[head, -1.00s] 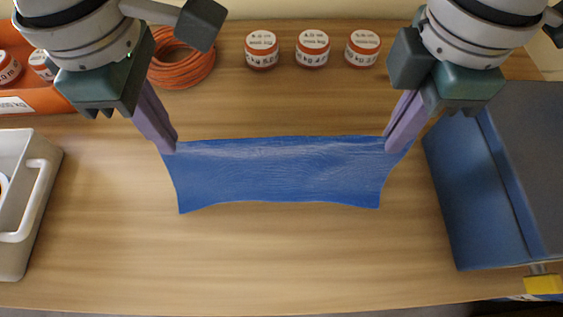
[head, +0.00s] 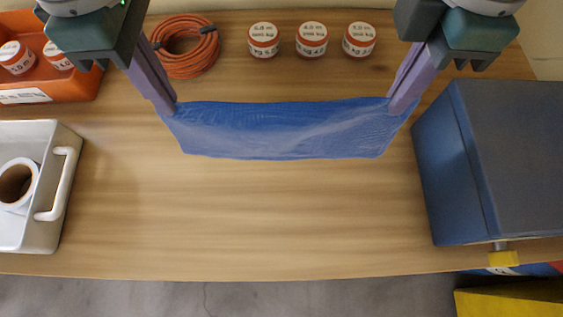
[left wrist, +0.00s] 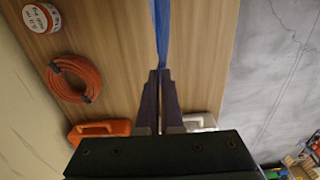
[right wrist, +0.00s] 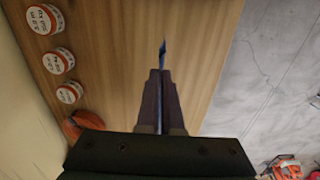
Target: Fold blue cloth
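The blue cloth (head: 285,130) is stretched between my two grippers over the wooden table, its long upper edge nearly straight. My left gripper (head: 168,108) is shut on the cloth's upper left corner. In the left wrist view, the left fingers (left wrist: 160,78) are closed with a blue strip (left wrist: 161,30) running out between them. My right gripper (head: 396,108) is shut on the upper right corner. In the right wrist view, a small blue tip (right wrist: 162,48) shows past the closed right fingers (right wrist: 160,78). Whether the cloth's lower edge touches the table is unclear.
Several things surround the bare table front (head: 270,230): an orange cable coil (head: 185,46), three red-and-white jars (head: 312,40), an orange bin (head: 70,88), a white tray (head: 65,135) with a tape roll (head: 17,184), and a blue-grey box (head: 500,160) at right.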

